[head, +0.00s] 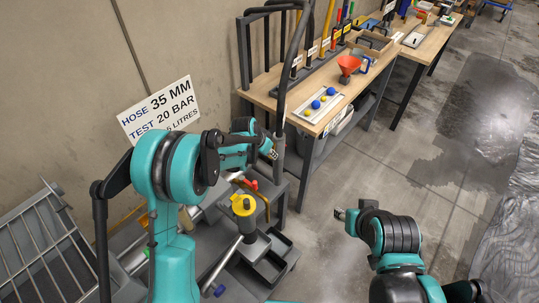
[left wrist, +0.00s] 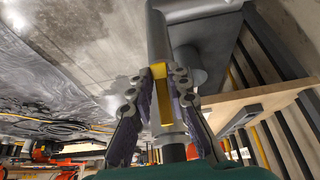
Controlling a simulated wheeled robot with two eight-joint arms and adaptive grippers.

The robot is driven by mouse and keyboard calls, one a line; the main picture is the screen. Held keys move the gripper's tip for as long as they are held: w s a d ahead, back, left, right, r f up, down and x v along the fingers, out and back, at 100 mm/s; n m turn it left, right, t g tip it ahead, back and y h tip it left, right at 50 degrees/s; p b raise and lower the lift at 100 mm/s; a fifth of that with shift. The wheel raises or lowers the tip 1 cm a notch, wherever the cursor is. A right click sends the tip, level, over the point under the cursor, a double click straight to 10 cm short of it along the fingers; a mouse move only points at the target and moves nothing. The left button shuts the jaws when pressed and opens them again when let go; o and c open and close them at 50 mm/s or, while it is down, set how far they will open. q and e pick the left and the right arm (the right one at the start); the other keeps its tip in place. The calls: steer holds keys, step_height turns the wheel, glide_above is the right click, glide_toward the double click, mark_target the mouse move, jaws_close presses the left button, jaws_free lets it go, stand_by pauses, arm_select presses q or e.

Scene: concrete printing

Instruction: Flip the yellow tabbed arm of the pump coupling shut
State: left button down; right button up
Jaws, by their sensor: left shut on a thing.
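The yellow tabbed arm (left wrist: 162,112) lies between the two fingers of my left gripper (left wrist: 165,85) in the left wrist view, against the grey pipe-like body of the pump coupling (left wrist: 159,40). The fingers are shut on the yellow arm. In the head view my left gripper (head: 271,152) is beside the upright dark hose (head: 285,85), and its body hides much of the coupling; I cannot make out the yellow arm there. My right gripper (head: 340,213) hangs empty over the floor, too small to tell open from shut.
Below my left gripper a grey cart (head: 285,250) carries a yellow-capped fitting (head: 243,205) and a red-handled part (head: 250,184). A wooden bench (head: 325,112) with a red funnel (head: 348,66) stands behind. A sign (head: 158,108) leans at the wall.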

arm_select(q)
steer(key=c, duration=1.4)
jaws_free()
steer(key=shift+c, duration=0.2)
steer(key=v, duration=1.2)
steer(key=shift+s+a+f, duration=0.1)
steer(key=s+a+r+n+t+y, duration=0.1)
steer(key=s+a+r+n, duration=0.2)
steer(key=s, duration=0.4)
steer(key=s+a+r+n, duration=0.1)
steer(key=s+a+r, duration=0.1)
steer(key=s+r, duration=0.35)
steer(key=s+a+f+n+y, duration=0.1)
steer(key=s+a, duration=0.1)
steer(key=s, duration=0.5)
steer(key=s+a+f+n+t+y, duration=0.1)
steer(key=s+a+f+n, duration=0.1)
steer(key=s, duration=0.5)
steer(key=shift+s+a+f+t, duration=0.2)
steer(key=shift+s+a+t, duration=0.05)
steer(key=shift+a+t, duration=0.1)
